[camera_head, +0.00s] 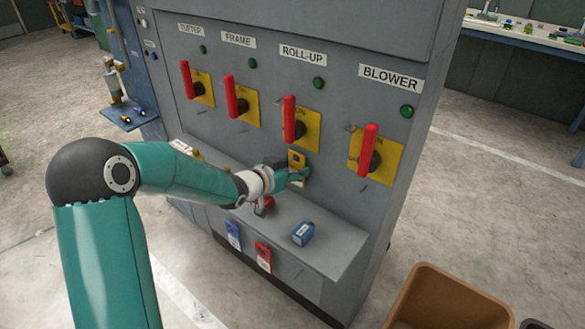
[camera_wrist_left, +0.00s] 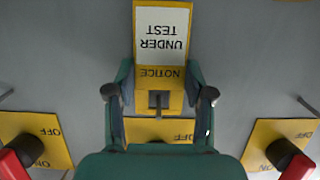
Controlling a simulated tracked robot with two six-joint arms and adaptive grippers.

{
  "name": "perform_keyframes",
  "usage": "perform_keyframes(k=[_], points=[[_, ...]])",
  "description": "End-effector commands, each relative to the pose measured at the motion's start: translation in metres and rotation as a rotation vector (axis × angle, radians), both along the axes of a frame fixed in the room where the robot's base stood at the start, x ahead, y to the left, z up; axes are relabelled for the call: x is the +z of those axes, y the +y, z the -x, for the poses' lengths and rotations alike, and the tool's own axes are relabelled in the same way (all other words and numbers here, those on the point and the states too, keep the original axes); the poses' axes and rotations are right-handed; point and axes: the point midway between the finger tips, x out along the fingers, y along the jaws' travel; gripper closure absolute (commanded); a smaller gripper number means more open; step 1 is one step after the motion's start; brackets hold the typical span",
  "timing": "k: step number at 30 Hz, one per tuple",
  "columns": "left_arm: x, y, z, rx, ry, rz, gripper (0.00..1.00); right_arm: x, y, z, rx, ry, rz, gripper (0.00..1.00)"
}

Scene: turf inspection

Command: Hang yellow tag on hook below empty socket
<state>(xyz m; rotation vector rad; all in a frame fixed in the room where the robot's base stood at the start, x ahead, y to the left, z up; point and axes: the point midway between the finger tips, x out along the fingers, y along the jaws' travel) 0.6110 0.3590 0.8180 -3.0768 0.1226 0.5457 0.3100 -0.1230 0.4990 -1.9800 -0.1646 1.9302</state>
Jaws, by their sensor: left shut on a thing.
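My left gripper (camera_head: 299,178) is shut on the yellow tag (camera_head: 297,159), close to the grey panel (camera_head: 335,160) just below the ROLL-UP switch plate (camera_head: 310,135). In the left wrist view, the tag (camera_wrist_left: 160,72) reads NOTICE, UNDER TEST, upside down, between the fingers (camera_wrist_left: 158,100). A small dark square shows at its slot. Thin hooks stick out below the other switches, such as the BLOWER hook (camera_head: 364,187) and the FRAME hook (camera_head: 242,129). The ROLL-UP hook is not clear behind the tag. I cannot make out an empty socket. My right gripper is not in view.
Red switch handles project from the panel, including the BLOWER one (camera_head: 369,150). A ledge (camera_head: 325,258) below holds a blue padlock (camera_head: 302,233) and a red item (camera_head: 265,203). Blue (camera_head: 233,236) and red (camera_head: 263,257) tags hang at its front. A brown bin (camera_head: 450,297) stands right.

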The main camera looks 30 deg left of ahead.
Motion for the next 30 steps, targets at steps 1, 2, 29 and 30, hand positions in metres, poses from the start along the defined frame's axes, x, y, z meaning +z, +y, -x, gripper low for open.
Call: perform_keyframes(k=[1,2,29,30], points=[[0.0,0.0,0.0,0.0,0.0,0.0,0.82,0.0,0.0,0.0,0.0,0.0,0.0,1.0],[0.0,0.0,0.0,0.0,0.0,0.0,0.46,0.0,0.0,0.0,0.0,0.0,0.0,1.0],[0.019,0.006,0.052,0.004,0.0,-0.001,0.18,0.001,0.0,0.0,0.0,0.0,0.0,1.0],[0.022,0.006,0.06,0.003,-0.001,-0.001,0.18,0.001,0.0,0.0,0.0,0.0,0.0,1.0]])
